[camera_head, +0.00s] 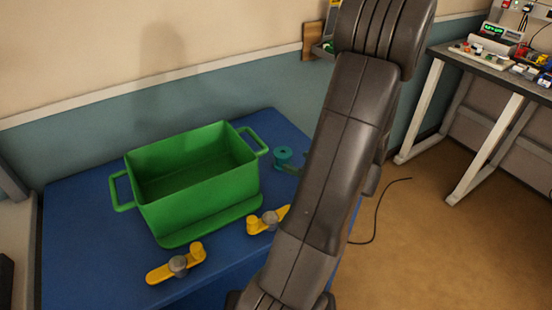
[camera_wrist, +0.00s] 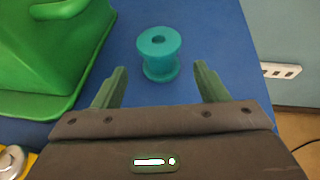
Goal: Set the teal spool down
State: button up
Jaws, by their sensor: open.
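The teal spool (camera_wrist: 159,54) stands upright on the blue table in the wrist view, a short way beyond my fingertips and roughly centred between them. It also shows in the head view (camera_head: 284,155), right of the green bin and partly hidden by my arm. My gripper (camera_wrist: 159,84) is open and empty, its two fingers wide apart and apart from the spool.
A green bin (camera_head: 200,195) with side handles stands on the blue table (camera_head: 80,220), left of the spool. Two yellow parts with grey knobs, one at front left (camera_head: 176,264) and one nearer the arm (camera_head: 266,221), lie before it. A workbench (camera_head: 500,75) stands at the right.

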aim_at(287, 159)
jog(key=x, duration=0.3)
jog(key=shift+a, duration=0.3)
jog(key=shift+w+a+f, duration=0.2)
jog(key=shift+w+f, duration=0.05)
jog(key=shift+w, duration=0.2)
jog(key=x, duration=0.5)
jog(key=shift+w+a, duration=0.1)
jog(key=c, duration=1.3)
jog(key=shift+r, duration=0.15)
